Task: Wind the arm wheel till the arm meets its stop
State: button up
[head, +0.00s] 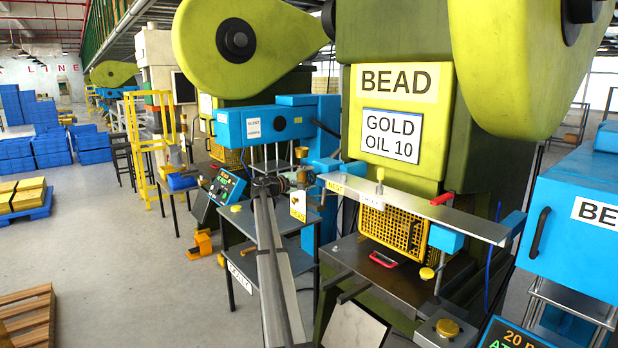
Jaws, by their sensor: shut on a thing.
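My gripper (283,184) is at the centre left, in front of the blue slide unit and near the left end of a long grey arm (465,226). It is shut on a small dark part that seems to be the arm wheel (305,178); the gripper hides much of it, so its exact shape and turn cannot be told. The grey arm runs level from there to the right, across the front of the green BEAD press (397,82). A yellow knob (379,175) stands on it. The stop cannot be made out.
A yellow guard mesh (392,228) and a red handle (383,259) sit below the grey arm. A blue cabinet (575,225) stands at right. A dark control panel (226,186) is left of my gripper. The floor (130,235) at left is mostly open, with a wooden pallet (28,318).

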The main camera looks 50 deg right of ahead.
jog(key=n+p, duration=0.2)
jog(key=n, duration=0.2)
jog(key=shift+r+n, duration=0.1)
jog(key=shift+n, duration=0.2)
jog(key=shift+n+p, duration=0.95)
jog(key=shift+n, duration=0.75)
jog(key=o, duration=0.9)
jog(key=v, duration=1.2)
jog(key=shift+s, duration=0.1)
